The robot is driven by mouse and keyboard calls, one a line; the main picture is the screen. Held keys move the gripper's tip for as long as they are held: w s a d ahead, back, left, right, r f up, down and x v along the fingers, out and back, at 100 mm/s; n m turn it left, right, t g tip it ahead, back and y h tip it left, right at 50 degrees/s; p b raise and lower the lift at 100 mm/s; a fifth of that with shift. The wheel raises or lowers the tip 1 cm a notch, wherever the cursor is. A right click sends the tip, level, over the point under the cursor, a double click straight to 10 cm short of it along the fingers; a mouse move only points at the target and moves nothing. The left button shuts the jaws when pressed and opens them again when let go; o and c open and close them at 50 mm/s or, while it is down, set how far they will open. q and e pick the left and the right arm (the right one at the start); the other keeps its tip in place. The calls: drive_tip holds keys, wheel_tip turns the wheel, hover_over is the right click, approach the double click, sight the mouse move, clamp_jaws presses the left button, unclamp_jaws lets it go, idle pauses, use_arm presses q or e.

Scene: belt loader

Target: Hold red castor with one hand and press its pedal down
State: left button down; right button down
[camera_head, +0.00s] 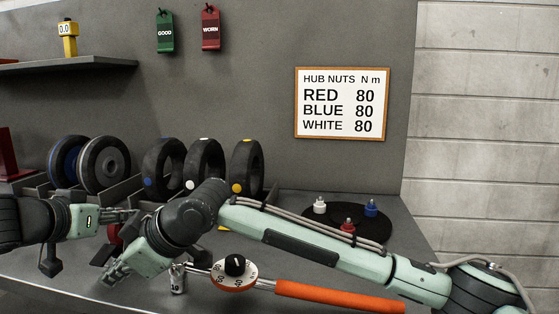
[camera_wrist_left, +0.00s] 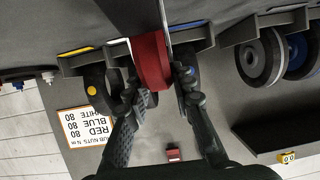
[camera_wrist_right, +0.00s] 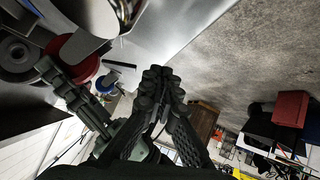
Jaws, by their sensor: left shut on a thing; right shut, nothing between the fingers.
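The red castor (camera_head: 114,235) is mostly hidden behind my arms at the left front of the bench in the head view. In the left wrist view the red castor (camera_wrist_left: 152,62) stands between the fingers of my left gripper (camera_wrist_left: 160,88), which is shut on it beside a metal plate. In the head view my left gripper (camera_head: 124,215) reaches in from the left. My right gripper (camera_head: 112,274) is shut and empty, in front of and below the castor. In the right wrist view its closed fingertips (camera_wrist_right: 160,78) are apart from the red wheel (camera_wrist_right: 84,68). I cannot clearly make out the pedal.
A torque wrench with an orange handle (camera_head: 335,296) and dial lies at the bench front, under my right arm. Several wheels stand in a rack (camera_head: 130,188) behind. A dark round mat (camera_head: 340,212) with red, white and blue nuts lies right. A sign (camera_head: 341,104) hangs behind.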

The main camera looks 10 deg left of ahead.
drive_tip(key=s+f+n+y, duration=0.1)
drive_tip(key=s+f+n, duration=0.2)
drive_tip(key=s+f, duration=0.2)
drive_tip(key=n+t, duration=0.3)
drive_tip(key=t, duration=0.8)
approach(99, 258)
drive_tip(key=shift+y, duration=0.3)
drive_tip(key=x, duration=0.9)
drive_tip(key=shift+w+a+r, duration=0.1)
drive_tip(key=shift+r, duration=0.2)
drive_tip(key=shift+w+a+r, duration=0.15)
drive_tip(key=shift+w+r, duration=0.05)
drive_tip(key=shift+w, duration=0.05)
drive_tip(key=shift+w+r+m+g+h, duration=0.1)
drive_tip(key=shift+r+m+g+h, duration=0.1)
drive_tip(key=shift+m+g+h, duration=0.4)
drive_tip(key=v, duration=1.2)
use_arm(q)
drive_tip(key=shift+f, duration=0.1)
use_arm(e)
drive_tip(key=w+d+r+m+t+h, duration=0.1)
drive_tip(key=w+d+r+m, duration=0.4)
drive_tip(key=w+d, duration=0.7)
drive_tip(key=w+d+r+m+t+h, duration=0.2)
drive_tip(key=w+d+r+m+t, duration=0.2)
drive_tip(key=w+d, duration=0.8)
drive_tip(key=shift+w+r+m, duration=0.5)
drive_tip(key=shift+r+m, duration=0.1)
drive_tip(key=shift+r, duration=0.3)
